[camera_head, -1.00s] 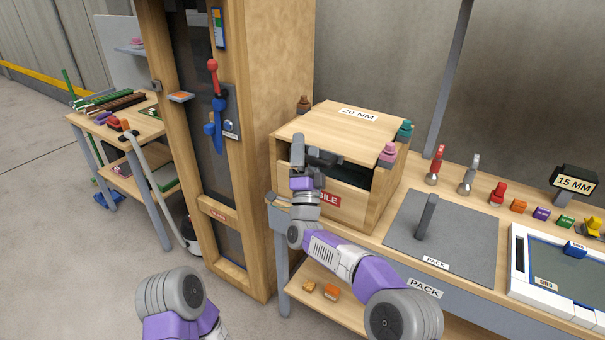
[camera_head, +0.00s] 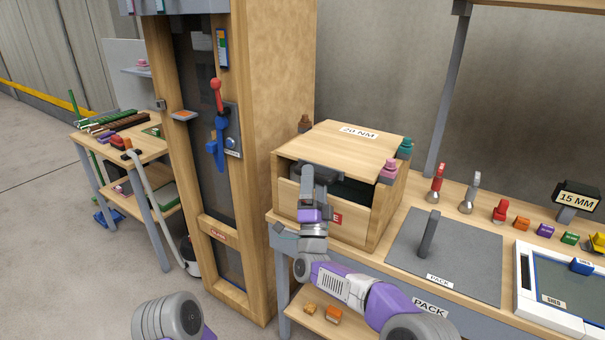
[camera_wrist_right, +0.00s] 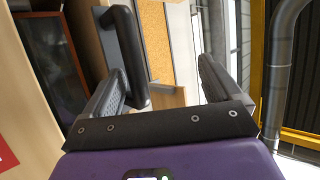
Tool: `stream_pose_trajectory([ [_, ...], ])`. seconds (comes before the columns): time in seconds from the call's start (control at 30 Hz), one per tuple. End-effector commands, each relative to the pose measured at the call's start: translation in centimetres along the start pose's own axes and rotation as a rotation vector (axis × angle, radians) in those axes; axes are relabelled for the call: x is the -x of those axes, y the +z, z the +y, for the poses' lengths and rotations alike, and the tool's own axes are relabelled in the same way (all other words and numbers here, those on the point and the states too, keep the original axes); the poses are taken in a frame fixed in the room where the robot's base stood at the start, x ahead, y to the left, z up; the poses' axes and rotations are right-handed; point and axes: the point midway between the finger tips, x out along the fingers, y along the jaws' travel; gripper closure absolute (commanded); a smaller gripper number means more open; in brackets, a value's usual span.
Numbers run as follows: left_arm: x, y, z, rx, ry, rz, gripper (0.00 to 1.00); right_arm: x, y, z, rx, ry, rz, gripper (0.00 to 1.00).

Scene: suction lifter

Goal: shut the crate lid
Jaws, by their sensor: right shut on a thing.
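The wooden crate (camera_head: 288,197) stands on the bench, with a red label on its front partly covered by my gripper. Its lid (camera_head: 325,143), marked 20 NM, lies over the top; a dark opening (camera_head: 350,188) shows below the lid's front edge. My right gripper (camera_head: 314,176) is at the crate's front, shut on a dark handle just under that edge. The dark handle (camera_wrist_right: 130,50) also shows in the right wrist view, against the left finger; the contact is partly hidden. My left gripper is out of view; only part of my left arm shows.
Brown, teal and pink knobs (camera_head: 389,169) stand at the crate's corners. Right of it are a grey PACK mat (camera_head: 470,250) with an upright handle, red and grey levers, small coloured blocks and a white-framed tray (camera_head: 530,290). A tall wooden cabinet (camera_head: 270,120) stands close on the left.

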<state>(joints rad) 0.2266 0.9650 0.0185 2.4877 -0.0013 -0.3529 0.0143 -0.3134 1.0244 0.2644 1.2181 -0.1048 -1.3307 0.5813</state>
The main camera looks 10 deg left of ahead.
Motion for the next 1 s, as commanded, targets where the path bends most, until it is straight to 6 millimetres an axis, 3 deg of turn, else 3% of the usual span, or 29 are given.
stream_pose_trajectory([
  [0.03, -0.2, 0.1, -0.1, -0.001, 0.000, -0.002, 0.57, 1.8, 0.6, 1.7, 0.009, 0.020, -0.017, 0.57],
  [0.07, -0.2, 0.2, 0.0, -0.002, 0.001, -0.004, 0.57, 1.9, 0.6, 1.6, 0.007, 0.018, -0.017, 0.73],
  [0.53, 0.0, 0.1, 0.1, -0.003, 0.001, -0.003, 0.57, 4.1, 1.1, 2.1, -0.007, 0.008, -0.023, 0.73],
  [1.0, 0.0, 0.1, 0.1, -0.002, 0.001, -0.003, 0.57, 4.2, 0.7, 2.2, -0.006, 0.007, -0.021, 0.73],
])
